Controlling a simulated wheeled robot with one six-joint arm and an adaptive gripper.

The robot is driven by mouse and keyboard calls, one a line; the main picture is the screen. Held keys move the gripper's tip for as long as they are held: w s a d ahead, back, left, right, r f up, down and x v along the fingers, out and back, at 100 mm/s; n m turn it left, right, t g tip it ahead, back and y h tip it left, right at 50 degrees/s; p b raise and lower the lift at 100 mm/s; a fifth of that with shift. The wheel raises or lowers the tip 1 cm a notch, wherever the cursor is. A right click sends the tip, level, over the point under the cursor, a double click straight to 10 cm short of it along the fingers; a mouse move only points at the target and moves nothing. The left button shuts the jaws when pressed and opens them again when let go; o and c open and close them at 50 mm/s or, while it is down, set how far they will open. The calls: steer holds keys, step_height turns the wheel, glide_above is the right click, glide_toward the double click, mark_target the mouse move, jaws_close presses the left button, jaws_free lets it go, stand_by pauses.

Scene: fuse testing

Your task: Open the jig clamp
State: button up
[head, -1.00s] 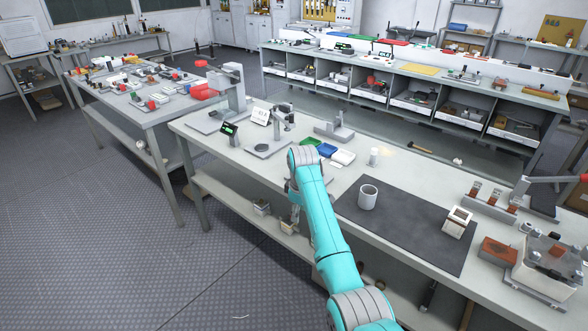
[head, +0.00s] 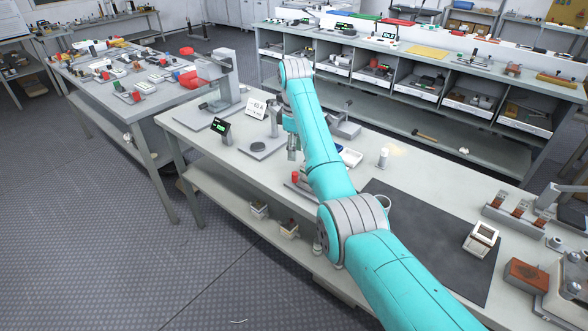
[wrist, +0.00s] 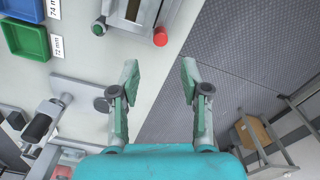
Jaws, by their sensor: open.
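A metal fixture with a red-tipped handle (wrist: 160,36), which looks like the jig clamp, shows at the top of the wrist view, by the bench edge. In the head view its red tip (head: 295,177) shows beside my arm, which hides most of the fixture. My gripper (wrist: 158,75) is open and empty. The red tip lies ahead of the gap between its fingers, apart from them. In the head view the gripper (head: 292,150) points down over the bench near the fixture; its height above the bench is unclear.
Green (wrist: 27,41) and blue (wrist: 22,8) bins lie left of the fixture in the wrist view. A grey stand (wrist: 75,92) is left of my gripper. A dark mat (head: 430,225) and a white square-framed part (head: 481,238) lie right of my arm. Floor is open beyond the bench edge.

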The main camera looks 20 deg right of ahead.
mark_target(295, 173)
step_height(295, 173, down, 10)
steer(key=shift+f, duration=0.1)
stand_by(0.4)
jaws_close()
